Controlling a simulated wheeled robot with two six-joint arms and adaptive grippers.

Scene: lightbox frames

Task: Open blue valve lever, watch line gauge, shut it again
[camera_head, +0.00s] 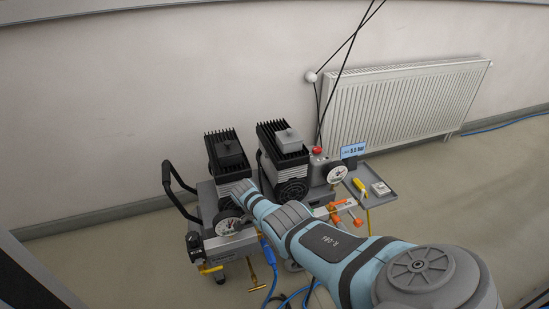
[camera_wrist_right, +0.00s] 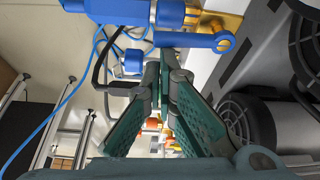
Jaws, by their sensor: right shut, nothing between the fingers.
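The blue valve lever (camera_wrist_right: 190,40) is a flat bar with a ring at its right end in the right wrist view. It lies below the blue valve body (camera_wrist_right: 125,10) with brass fittings. My right gripper (camera_wrist_right: 166,62) is shut and empty, its green fingertips just below the lever; I cannot tell whether they touch it. In the head view my right arm hides most of the valve and the gripper. A round white gauge (camera_head: 337,173) stands beside a blue sign (camera_head: 353,151) reading 5.5 bar; its needle is too small to read. My left gripper is not in view.
A compressor with two black-finned motors (camera_head: 282,140) stands by the wall. A second gauge (camera_head: 227,222) sits at its front left. Orange-handled valves (camera_head: 345,208) and a grey tray (camera_head: 380,203) are at right. Blue hoses (camera_head: 268,262) hang below.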

